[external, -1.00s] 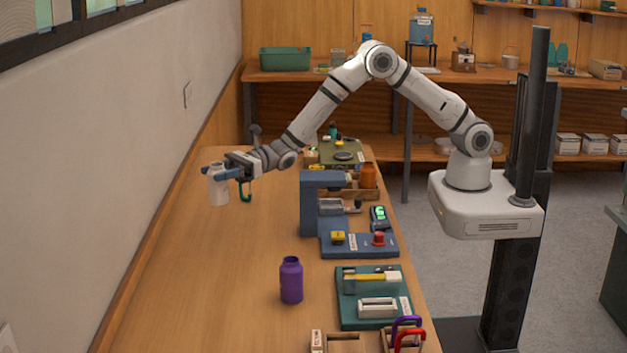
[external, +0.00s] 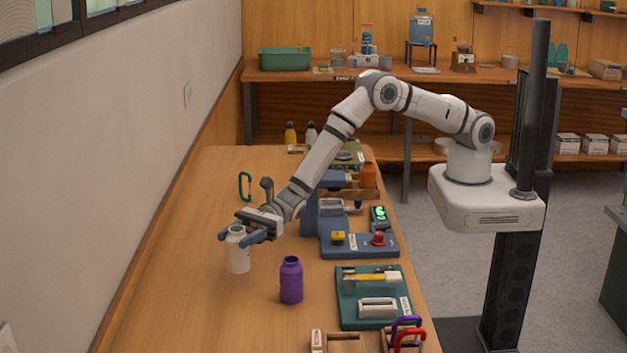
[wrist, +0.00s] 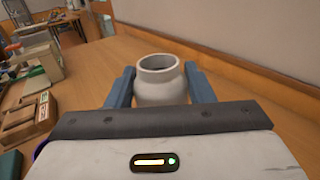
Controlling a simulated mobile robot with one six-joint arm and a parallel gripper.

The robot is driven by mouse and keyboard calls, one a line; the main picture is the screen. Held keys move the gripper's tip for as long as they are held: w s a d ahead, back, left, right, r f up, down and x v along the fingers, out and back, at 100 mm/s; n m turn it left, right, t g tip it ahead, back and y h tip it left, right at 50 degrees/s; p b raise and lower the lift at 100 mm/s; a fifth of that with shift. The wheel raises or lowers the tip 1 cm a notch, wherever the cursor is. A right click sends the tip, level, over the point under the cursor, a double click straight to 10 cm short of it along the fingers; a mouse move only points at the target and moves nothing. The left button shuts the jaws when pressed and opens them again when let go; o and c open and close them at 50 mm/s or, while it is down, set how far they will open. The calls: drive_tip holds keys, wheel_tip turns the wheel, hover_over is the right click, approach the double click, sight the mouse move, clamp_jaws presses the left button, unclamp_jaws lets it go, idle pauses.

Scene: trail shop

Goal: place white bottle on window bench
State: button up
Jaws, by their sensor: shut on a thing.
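The white bottle (external: 238,256) is upright over the wooden bench (external: 190,300), to the left of the purple bottle. My gripper (external: 238,236) is shut on it near its top, with a blue finger on each side. I cannot tell whether its base touches the bench top. In the wrist view the open mouth of the white bottle (wrist: 160,72) shows between the two fingers, and its lower part is hidden behind my gripper.
A purple bottle (external: 291,281) stands close to the right. A blue press (external: 350,238), a teal tray (external: 372,312) and red and purple carabiners (external: 408,335) line the bench's right side. A green carabiner (external: 245,187) is behind. The left side of the bench is clear.

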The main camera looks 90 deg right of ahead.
sight(241, 258)
drive_tip(key=shift+f+p, duration=0.75)
drive_tip(key=shift+f, duration=2.25)
drive_tip(key=shift+f, duration=0.15)
drive_tip(key=o, duration=1.2)
drive_tip(key=shift+r, duration=0.2)
drive_tip(key=shift+s+d, duration=0.2)
drive_tip(key=shift+d, duration=0.15)
drive_tip(key=shift+s+d+r+p, duration=0.25)
drive_tip(key=shift+s+d, duration=0.1)
drive_tip(key=shift+d, duration=0.15)
drive_tip(key=shift+s+d+r+p, duration=0.2)
drive_tip(key=shift+s+d, duration=0.15)
drive_tip(key=shift+d, duration=0.15)
drive_tip(key=shift+a+r, duration=0.1)
drive_tip(key=shift+r, duration=2.9)
